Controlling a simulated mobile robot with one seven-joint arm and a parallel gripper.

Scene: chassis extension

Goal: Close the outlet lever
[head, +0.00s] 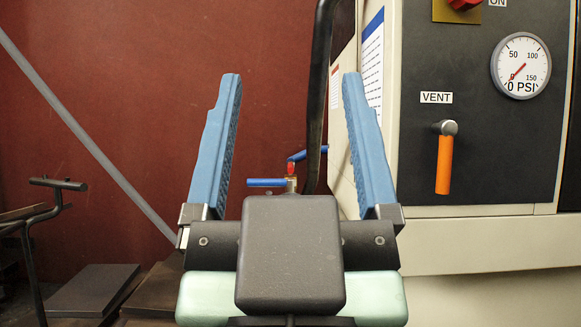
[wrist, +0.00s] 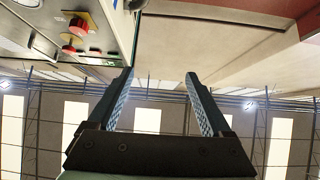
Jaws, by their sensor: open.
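My gripper (head: 291,78) is open and empty in the head view, its two blue fingers pointing up and spread wide. It also shows in the wrist view (wrist: 159,75), with nothing between the fingers. A blue lever handle (head: 266,183) lies about level to the left, behind the gripper, on a small brass-coloured valve. Another blue handle (head: 312,152) with a red part by it stands just above and to the right. Neither has a readable label, so I cannot tell which is the outlet lever. The gripper body hides what lies below the valve.
A black pipe (head: 318,95) rises between the fingers. At right, a panel holds an orange lever (head: 443,165) labelled VENT, hanging down, and a gauge (head: 521,66) near zero. A dark metal stand (head: 58,184) is at left. The wrist view shows red knobs (wrist: 77,25).

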